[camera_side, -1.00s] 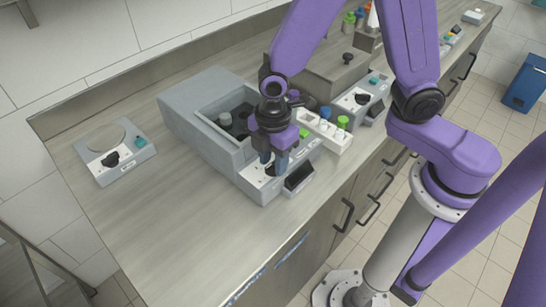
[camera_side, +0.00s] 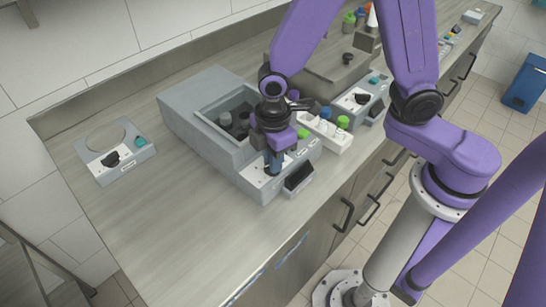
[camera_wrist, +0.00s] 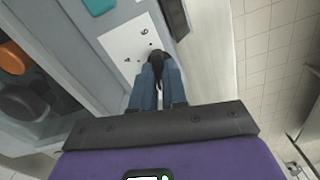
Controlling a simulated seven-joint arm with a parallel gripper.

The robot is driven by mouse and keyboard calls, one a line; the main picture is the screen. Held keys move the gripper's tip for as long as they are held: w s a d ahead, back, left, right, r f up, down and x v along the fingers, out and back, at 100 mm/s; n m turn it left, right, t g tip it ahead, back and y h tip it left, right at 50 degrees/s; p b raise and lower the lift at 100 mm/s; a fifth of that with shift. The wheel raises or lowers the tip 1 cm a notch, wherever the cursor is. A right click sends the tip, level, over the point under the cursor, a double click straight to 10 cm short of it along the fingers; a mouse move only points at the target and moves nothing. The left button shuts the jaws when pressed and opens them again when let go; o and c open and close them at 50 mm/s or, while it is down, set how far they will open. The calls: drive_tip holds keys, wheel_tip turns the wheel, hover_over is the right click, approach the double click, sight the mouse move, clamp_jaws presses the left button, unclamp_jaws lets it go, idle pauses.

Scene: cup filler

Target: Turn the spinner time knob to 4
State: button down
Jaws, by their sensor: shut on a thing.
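The spinner is a grey box (camera_side: 190,100) on the counter, with an open well and a sloped front panel. Its white dial plate (camera_wrist: 122,45) shows a "6" and other small marks in the wrist view. My gripper (camera_side: 273,170) is over the front panel, pointing down. In the wrist view its blue fingers (camera_wrist: 157,82) are shut on the dark time knob (camera_wrist: 157,58). The fingers cover part of the knob and plate, so I cannot tell which number the knob points to. The knob is mostly hidden in the side view.
A black tilted screen (camera_side: 298,177) is at the spinner's front edge, close to my gripper. A teal button (camera_wrist: 98,5) is on the panel. A white rack (camera_side: 328,138) with coloured caps stands to the right. A smaller device (camera_side: 118,160) stands left; bare counter lies between.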

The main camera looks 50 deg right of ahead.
drive_tip(key=m, duration=1.2)
drive_tip(key=shift+m, duration=0.3)
drive_tip(key=m, duration=0.4)
drive_tip(key=shift+m, duration=2.2)
drive_tip(key=c, duration=1.2)
unclamp_jaws()
drive_tip(key=shift+o, duration=0.2)
drive_tip(key=shift+r, duration=0.1)
